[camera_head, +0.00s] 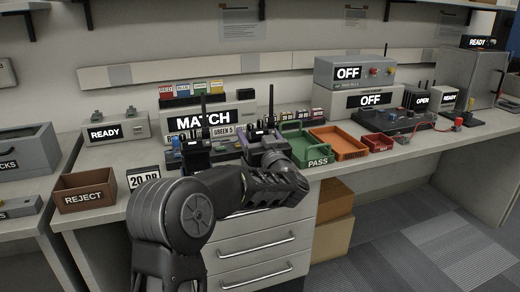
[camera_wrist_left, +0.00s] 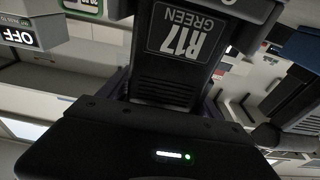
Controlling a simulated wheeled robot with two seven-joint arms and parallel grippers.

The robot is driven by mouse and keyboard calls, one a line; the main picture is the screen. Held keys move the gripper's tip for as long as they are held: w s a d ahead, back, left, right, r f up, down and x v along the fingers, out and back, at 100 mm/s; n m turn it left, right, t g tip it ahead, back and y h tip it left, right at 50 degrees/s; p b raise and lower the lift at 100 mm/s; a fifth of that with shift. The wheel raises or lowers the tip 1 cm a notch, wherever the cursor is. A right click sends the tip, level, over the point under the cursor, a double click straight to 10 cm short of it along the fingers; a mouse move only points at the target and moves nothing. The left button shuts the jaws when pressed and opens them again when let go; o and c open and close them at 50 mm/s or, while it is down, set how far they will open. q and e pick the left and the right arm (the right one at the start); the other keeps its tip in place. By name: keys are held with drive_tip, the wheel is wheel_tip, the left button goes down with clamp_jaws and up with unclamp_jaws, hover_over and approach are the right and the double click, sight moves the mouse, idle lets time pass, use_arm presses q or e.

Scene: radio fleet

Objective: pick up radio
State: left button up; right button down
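A dark radio labelled "R17 GREEN" (camera_wrist_left: 178,55) fills the top middle of the left wrist view, upside down and very close in front of my left gripper's black housing. In the head view, a radio with a tall antenna (camera_head: 271,104) stands on the bench by the "GREEN 5" label, its lower part hidden behind my arm. My left gripper (camera_head: 268,148) reaches in at this radio. Its fingertips are mostly hidden in the head view and unclear in the wrist view, so I cannot tell whether they grip the radio. My right gripper is not in view.
Other radios stand in a rack (camera_head: 196,152) to the left. A green PASS tray (camera_head: 318,161), an orange tray (camera_head: 351,155) and a small red bin (camera_head: 378,147) lie to the right. A brown REJECT bin (camera_head: 70,199) sits at the left. Drawers are below the bench.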

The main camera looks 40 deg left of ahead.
use_arm(q)
drive_tip(key=c, duration=1.3)
drive_tip(key=shift+c, duration=0.3)
drive_tip(key=shift+r, duration=0.15)
wheel_tip(320, 180, up, 10)
drive_tip(key=p, duration=0.3)
